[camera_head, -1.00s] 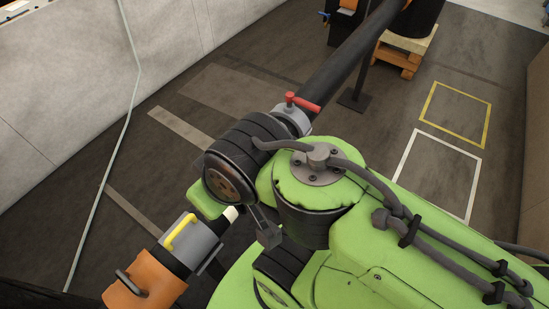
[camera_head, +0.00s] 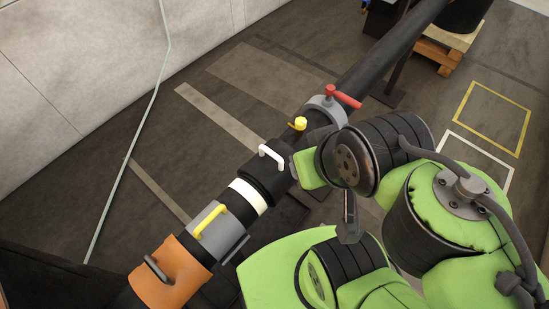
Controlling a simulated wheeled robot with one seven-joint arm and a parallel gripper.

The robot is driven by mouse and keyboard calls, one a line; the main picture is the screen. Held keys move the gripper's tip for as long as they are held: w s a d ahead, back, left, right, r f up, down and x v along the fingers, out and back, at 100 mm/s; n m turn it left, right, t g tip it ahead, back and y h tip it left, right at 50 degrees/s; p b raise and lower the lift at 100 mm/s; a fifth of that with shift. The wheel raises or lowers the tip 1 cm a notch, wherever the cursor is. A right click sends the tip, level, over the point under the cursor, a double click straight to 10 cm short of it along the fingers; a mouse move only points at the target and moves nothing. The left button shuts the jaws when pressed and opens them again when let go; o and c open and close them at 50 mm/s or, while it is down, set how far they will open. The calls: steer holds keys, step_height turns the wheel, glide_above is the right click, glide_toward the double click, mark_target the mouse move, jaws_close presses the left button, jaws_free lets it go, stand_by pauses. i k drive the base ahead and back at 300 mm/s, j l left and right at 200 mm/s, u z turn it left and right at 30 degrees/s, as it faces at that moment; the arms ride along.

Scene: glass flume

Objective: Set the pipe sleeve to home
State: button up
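A black pipe (camera_head: 375,62) runs diagonally from upper right to lower left. A black sleeve with a white handle (camera_head: 271,157) sits around its middle, just above a white band (camera_head: 249,196). Below the band is a grey collar with a yellow handle (camera_head: 209,218), then an orange collar with a dark handle (camera_head: 171,272). I cannot tell for certain which of these is the pipe sleeve. My green and black wrist is right beside the black sleeve's upper right side. My gripper's fingers are not distinguishable; the wrist hides that area.
A grey clamp with a red lever (camera_head: 330,98) and a yellow knob (camera_head: 299,124) are farther up the pipe. A pallet (camera_head: 444,50) stands at the back right. Yellow (camera_head: 487,112) and white floor outlines lie at right. A pale wall and glass edge are at left.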

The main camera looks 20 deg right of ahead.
mark_target(270, 167)
steer(key=l+u, duration=0.1)
steer(key=u, duration=0.3)
steer(key=i+l+u, duration=0.1)
steer(key=u, duration=0.25)
steer(key=l+u, duration=0.15)
steer(key=u, duration=0.25)
steer(key=l+u, duration=0.15)
steer(key=u, duration=0.25)
steer(key=i+l, duration=0.05)
